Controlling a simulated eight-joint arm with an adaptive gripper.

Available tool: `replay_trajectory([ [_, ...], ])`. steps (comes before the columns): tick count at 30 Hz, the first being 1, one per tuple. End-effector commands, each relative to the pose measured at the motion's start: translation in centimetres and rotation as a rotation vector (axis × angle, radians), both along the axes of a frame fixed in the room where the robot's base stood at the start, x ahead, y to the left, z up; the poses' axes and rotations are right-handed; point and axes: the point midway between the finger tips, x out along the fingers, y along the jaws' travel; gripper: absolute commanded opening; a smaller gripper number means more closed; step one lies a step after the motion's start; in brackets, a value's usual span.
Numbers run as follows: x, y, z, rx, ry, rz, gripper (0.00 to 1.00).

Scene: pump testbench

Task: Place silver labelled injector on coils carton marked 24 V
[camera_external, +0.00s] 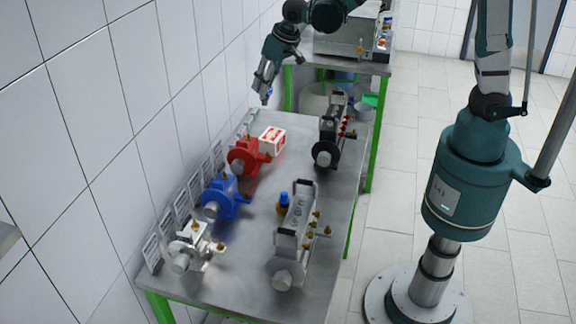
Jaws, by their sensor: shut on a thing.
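My gripper (263,90) is in the air above the far left end of the bench, near the tiled wall. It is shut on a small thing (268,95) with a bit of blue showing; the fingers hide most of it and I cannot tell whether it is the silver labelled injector. A red and white carton (272,139) sits on the bench below and slightly right of my gripper. Its 24 V marking is too small to read. My gripper is apart from the carton.
The steel bench (245,265) holds a red pump (246,157), a blue pump (224,198), a silver pump (195,245), a black block with fittings (330,130), a silver block with brass fittings (294,232) and a blue-topped brass item (283,203). Label plates (165,228) line the wall.

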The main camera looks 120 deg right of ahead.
Motion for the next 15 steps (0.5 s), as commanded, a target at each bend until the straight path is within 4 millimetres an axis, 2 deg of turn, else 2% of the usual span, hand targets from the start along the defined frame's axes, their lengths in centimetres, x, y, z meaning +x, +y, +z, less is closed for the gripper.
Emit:
replay_trajectory([
  [1, -0.9, -0.6, 0.1, 0.0, -0.002, -0.01, 0.05],
  [8, -3.6, -2.5, 0.1, -0.001, -0.008, -0.033, 0.05],
  [15, -3.5, -2.4, -3.0, -0.001, -0.008, -0.03, 0.05],
])
